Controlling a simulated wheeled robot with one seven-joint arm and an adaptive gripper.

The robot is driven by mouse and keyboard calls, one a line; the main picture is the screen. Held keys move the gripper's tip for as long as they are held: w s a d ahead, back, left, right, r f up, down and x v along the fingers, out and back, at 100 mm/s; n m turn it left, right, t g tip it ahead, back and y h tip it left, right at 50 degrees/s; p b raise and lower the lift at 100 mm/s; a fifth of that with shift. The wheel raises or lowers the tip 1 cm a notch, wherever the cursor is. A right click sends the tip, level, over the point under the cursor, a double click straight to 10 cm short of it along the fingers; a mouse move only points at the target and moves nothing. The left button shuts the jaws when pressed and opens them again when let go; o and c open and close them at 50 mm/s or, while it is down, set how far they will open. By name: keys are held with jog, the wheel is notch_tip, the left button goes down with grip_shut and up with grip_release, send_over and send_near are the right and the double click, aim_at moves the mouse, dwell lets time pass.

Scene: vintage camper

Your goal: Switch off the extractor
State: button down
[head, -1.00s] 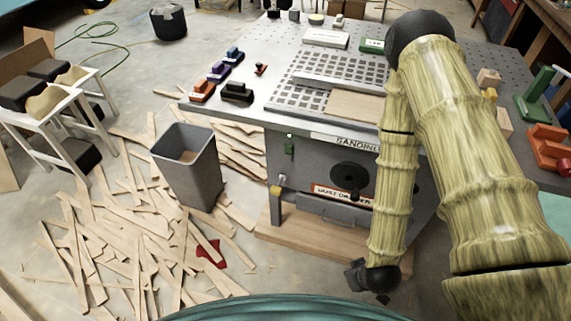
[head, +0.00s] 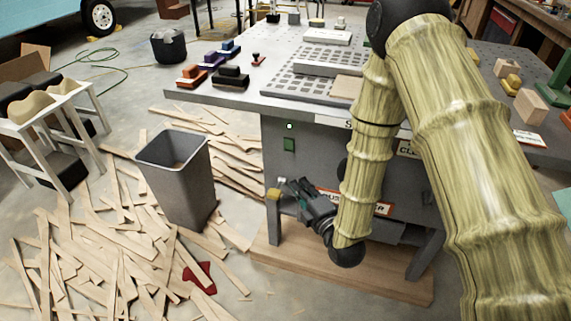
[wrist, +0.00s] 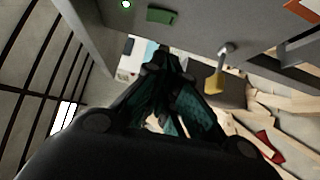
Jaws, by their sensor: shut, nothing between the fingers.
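The grey cabinet (head: 315,165) of the sanding table carries a small green plate (head: 289,144) with a small bright light (head: 289,126) above it. Both also show at the top of the wrist view: the light (wrist: 126,3) and the green plate (wrist: 161,16). A yellow-ended lever (head: 274,194) sits low at the cabinet's left edge; its yellow end (wrist: 213,80) hangs from a metal pivot in the wrist view. My gripper (head: 288,186) is shut and empty, in front of the cabinet, below the green plate and close to the lever. I cannot tell whether it touches the lever.
A grey bin (head: 178,180) stands left of the cabinet. Wood strips (head: 100,240) and a red piece (head: 200,277) litter the floor. The perforated tabletop (head: 240,95) overhangs the cabinet. A wooden base (head: 330,275) lies underneath. My arm hides part of the front labels.

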aim_at(286, 151)
jog(key=shift+w+a+r+n+t+y, duration=0.3)
jog(key=shift+a+r+n, duration=0.1)
jog(key=shift+r+n, duration=0.2)
jog(key=shift+w+d+x, duration=0.2)
jog(key=shift+d+x, duration=0.2)
jog(key=shift+x, duration=1.75)
jog(key=shift+w+d+x, duration=0.2)
jog(key=shift+d+x, duration=0.2)
jog(key=shift+x, duration=1.7)
jog(key=shift+w+d+x, duration=0.2)
jog(key=shift+d+x, duration=0.2)
jog(key=shift+x, duration=1.75)
